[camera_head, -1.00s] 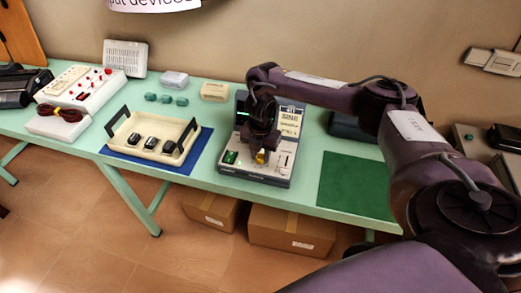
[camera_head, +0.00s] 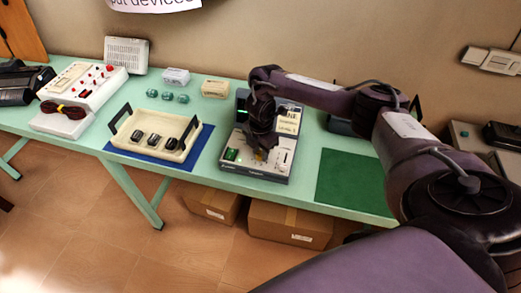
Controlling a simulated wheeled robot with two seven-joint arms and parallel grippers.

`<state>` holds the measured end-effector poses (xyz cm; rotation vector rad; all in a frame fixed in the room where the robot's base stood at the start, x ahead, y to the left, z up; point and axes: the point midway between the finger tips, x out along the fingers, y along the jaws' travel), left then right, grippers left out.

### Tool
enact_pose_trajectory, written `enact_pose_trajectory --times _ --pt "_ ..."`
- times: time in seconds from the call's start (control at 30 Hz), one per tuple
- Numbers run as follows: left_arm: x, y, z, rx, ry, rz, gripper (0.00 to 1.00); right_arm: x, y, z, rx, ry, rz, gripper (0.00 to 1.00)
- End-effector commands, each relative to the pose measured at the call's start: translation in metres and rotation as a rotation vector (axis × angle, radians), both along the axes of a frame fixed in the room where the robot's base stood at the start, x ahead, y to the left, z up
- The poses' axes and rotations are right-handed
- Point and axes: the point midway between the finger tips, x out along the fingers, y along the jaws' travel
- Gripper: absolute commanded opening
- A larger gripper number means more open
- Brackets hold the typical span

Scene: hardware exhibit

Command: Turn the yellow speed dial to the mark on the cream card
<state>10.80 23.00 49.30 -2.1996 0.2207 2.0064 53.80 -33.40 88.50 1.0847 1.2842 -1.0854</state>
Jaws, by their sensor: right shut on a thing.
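The yellow speed dial (camera_head: 260,154) sits on the front panel of a grey device (camera_head: 282,169) on the table. My right gripper (camera_head: 260,149) points down over the dial and is shut on it, hiding most of it. The cream card (camera_head: 289,121) stands on the upright back part of the device, right of my gripper; its print is too small to read. A green switch (camera_head: 231,154) is on the panel left of the dial. My left gripper is not in view.
A cream tray (camera_head: 185,156) with several dark items lies on a blue mat (camera_head: 205,139) to the left. A green mat (camera_head: 350,180) lies bare to the right. My right arm spans the space above the table's right side.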

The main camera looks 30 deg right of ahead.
Motion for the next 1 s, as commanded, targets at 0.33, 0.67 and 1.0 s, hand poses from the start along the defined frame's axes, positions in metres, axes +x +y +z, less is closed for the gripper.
enact_pose_trajectory --times 0.33,0.67,1.0 --pt "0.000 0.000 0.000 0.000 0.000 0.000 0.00 0.000 0.000 0.000 0.001 -0.001 0.000 0.48" --pt "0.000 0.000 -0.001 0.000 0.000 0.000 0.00 0.001 0.000 0.002 0.001 -0.002 0.001 0.50" --pt "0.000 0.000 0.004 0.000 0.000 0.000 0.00 0.001 0.000 0.056 0.000 -0.004 0.001 0.50"
